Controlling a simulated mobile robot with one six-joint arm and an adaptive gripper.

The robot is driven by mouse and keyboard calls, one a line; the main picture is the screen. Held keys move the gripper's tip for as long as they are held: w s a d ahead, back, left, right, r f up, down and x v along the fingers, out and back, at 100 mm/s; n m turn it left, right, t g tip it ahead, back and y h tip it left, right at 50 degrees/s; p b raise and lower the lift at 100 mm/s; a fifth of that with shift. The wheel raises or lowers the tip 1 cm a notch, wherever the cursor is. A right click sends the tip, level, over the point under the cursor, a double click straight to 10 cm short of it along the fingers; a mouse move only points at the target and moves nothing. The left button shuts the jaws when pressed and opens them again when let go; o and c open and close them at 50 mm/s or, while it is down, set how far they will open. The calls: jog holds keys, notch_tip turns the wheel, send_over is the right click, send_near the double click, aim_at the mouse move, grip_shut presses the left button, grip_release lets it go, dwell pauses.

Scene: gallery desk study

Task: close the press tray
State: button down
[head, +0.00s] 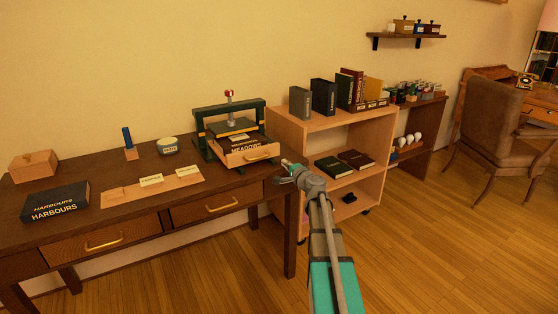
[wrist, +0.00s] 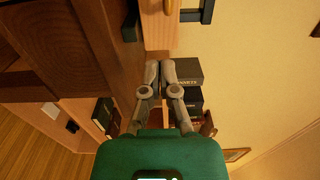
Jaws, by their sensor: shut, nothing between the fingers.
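The press (head: 232,122) has a dark green frame and stands at the right end of the desk. Its wooden press tray (head: 250,155) is pulled out towards the front, with a brass handle on its face. A dark book marked MEADOWS (head: 246,147) lies in the tray. My gripper (head: 284,164) is just right of the tray front, apart from it, near the desk's right end. In the wrist view the closed fingertips (wrist: 160,66) point towards the tray's wooden face (wrist: 160,30), whose handle (wrist: 168,6) is at the top edge. Nothing is between the fingers.
A bookcase (head: 330,125) stands close right of the desk. Open floor lies in front.

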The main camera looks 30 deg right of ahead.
aim_at(228, 163)
jog(key=shift+s, duration=2.35)
jog(key=a, duration=1.8)
jog(key=shift+s+a, duration=0.25)
jog(key=shift+s, duration=0.2)
jog(key=shift+w, duration=0.15)
jog(key=w, duration=1.3)
jog(key=shift+w+a, duration=0.25)
jog(key=shift+w, duration=0.15)
